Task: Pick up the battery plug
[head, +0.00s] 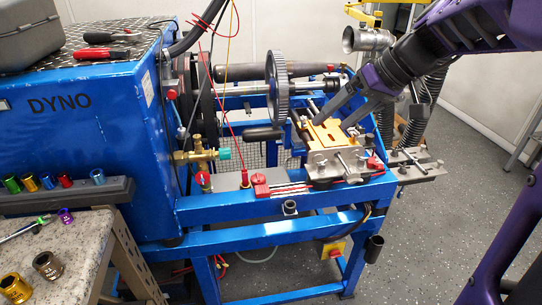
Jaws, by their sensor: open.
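My gripper (331,123) comes in from the upper right on the purple and dark grey arm. Its two fingers are apart and point down-left at the orange plate (324,134) on the blue dyno frame. I see nothing held between them; I cannot tell whether the tips touch the plate. I cannot single out the battery plug for certain. A red block-shaped connector (261,186) with red and dark leads lies on the front rail, left of and below my gripper. A small red plug (245,179) on a thin red wire stands just left of it.
A large gear wheel (278,90) stands close left of my gripper. A metal clamp fixture (338,163) sits in front of the orange plate. The blue DYNO cabinet (70,135) fills the left. Thin wires hang above the brass valve (195,155). Floor is clear at right.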

